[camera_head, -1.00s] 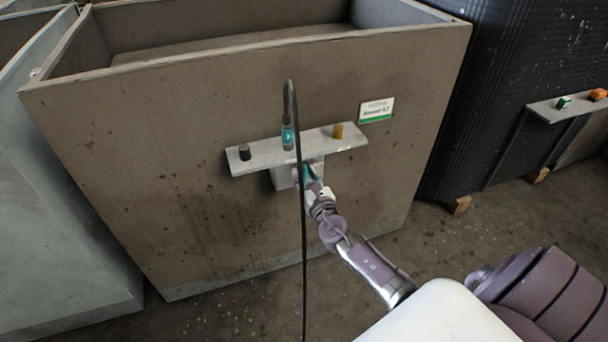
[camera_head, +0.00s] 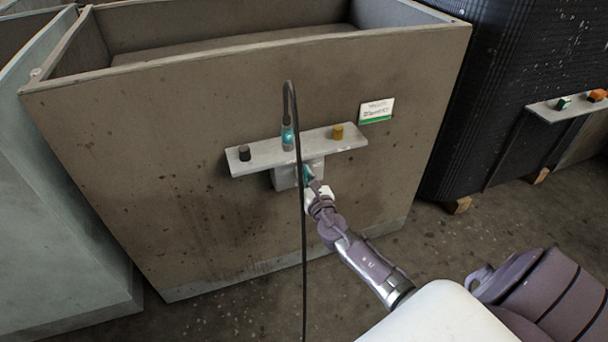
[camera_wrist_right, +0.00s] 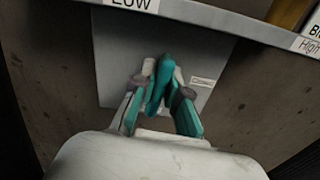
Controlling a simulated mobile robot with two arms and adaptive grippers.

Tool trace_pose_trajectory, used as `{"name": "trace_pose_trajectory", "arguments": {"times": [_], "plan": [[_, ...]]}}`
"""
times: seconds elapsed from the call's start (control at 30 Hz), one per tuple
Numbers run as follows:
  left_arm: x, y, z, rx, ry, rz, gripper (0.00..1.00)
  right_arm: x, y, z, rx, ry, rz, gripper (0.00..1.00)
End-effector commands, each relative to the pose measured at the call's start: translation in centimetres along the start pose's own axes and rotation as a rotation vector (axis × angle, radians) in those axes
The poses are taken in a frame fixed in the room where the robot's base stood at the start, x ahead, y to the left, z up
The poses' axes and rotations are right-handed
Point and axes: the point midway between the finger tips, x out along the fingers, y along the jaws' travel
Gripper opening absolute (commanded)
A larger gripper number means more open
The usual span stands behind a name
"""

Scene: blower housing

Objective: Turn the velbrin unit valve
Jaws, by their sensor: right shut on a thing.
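The valve is a teal handle (camera_wrist_right: 159,88) on a grey plate (camera_wrist_right: 112,58) under a shelf on the front of the brown housing. In the head view the grey plate (camera_head: 284,179) shows below the shelf, and the handle is mostly hidden by my gripper and a black cable. My right gripper (camera_wrist_right: 160,92) is shut on the teal handle, with one finger on each side of it. In the head view my right gripper (camera_head: 312,186) reaches up to the plate from the lower right. My left gripper is not in view.
The grey shelf (camera_head: 262,156) carries a black knob (camera_head: 244,153), a teal connector (camera_head: 288,137) with a black cable (camera_head: 303,250) hanging down, and a yellow knob (camera_head: 338,132). A white and green label (camera_head: 376,110) is on the brown housing (camera_head: 190,190). A black unit (camera_head: 520,80) stands right.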

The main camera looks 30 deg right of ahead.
Motion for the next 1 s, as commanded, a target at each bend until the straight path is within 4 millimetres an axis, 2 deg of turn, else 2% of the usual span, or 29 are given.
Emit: {"name": "trace_pose_trajectory", "arguments": {"times": [0.07,0.17,0.27,0.6,1.0], "plan": [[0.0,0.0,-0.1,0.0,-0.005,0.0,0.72,0.0,0.0,-0.1,0.024,0.0,0.0,0.0],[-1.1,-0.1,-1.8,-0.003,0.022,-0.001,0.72,0.0,-0.1,-0.2,0.069,0.0,0.001,0.0],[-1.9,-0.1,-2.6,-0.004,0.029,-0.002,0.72,0.0,-0.1,-0.2,0.135,0.0,0.001,0.0],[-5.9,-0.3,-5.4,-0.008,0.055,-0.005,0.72,0.0,-0.3,-0.3,0.443,0.0,0.0,0.0],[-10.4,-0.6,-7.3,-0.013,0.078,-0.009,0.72,0.0,-0.5,-0.4,0.825,0.0,0.0,0.0]]}}
